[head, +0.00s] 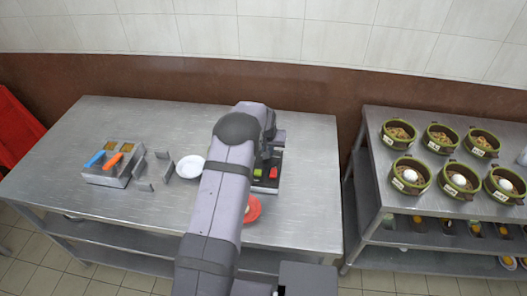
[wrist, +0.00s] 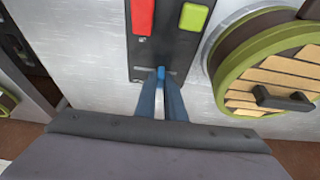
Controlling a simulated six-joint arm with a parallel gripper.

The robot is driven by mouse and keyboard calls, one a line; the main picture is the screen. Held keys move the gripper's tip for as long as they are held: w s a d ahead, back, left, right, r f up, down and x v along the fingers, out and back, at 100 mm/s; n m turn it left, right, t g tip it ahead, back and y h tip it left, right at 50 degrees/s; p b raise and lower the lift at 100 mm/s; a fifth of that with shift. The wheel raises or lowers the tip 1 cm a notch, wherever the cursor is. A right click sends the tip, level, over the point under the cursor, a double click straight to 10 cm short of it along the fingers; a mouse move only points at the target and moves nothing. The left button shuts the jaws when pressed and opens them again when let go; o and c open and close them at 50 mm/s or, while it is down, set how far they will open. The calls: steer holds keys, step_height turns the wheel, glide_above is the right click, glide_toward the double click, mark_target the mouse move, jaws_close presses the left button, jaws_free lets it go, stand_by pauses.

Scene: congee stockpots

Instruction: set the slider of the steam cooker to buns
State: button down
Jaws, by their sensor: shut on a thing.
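The dark control panel (wrist: 165,45) of the steam cooker fills the top middle of the wrist view, with a red button (wrist: 143,15) and a green button (wrist: 193,17). A small blue slider knob (wrist: 160,72) sits near the panel's lower end. My gripper (wrist: 161,88) is shut on this knob, with one finger on each side. The slider's markings are too small to read, and my gripper hides part of its track. In the head view the panel (head: 267,184) shows just right of my arm; the knob is hidden there.
On the steel table (head: 310,200) are a white bowl (head: 190,166), a red plate (head: 254,209) and a metal holder (head: 108,174) with blue and orange handles. Several green pots stand on the right table.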

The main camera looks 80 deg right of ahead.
mark_target(278, 155)
steer(key=s+b, duration=0.1)
steer(key=s, duration=0.2)
steer(key=shift+s+f, duration=0.15)
steer(key=shift+s, duration=0.3)
steer(key=c, duration=1.8)
jaws_free()
steer(key=shift+s, duration=0.15)
steer(key=shift+c, duration=0.2)
steer(key=shift+r, duration=0.25)
steer(key=b+v, duration=0.2)
steer(key=v, duration=0.5)
steer(key=shift+b, duration=0.4)
steer(key=shift+a, duration=0.1)
